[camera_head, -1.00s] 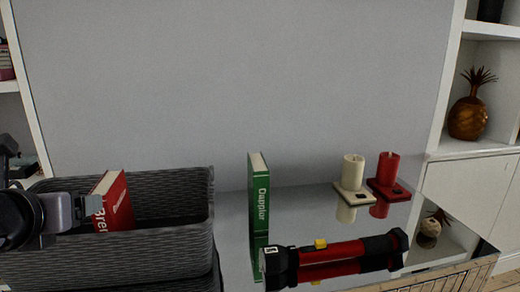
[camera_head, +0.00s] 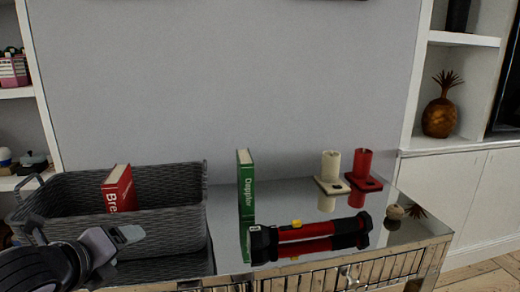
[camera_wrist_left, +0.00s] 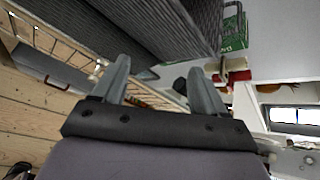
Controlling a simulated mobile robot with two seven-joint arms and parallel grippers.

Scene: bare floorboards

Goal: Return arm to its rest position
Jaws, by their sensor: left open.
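My left gripper (camera_head: 128,236) is in front of the dark woven basket (camera_head: 180,225), low at the left of the head view. Its two fingers are spread with nothing between them in the left wrist view (camera_wrist_left: 160,72). A red book (camera_head: 118,190) stands tilted inside the basket, apart from the gripper. The basket also shows at the top of the wrist view (camera_wrist_left: 165,25). My right gripper is in neither view.
The basket stands on a mirrored cabinet top (camera_head: 290,205). A green book (camera_head: 246,180) stands upright beside it. A red-and-black flashlight (camera_head: 310,238) lies near the front edge.

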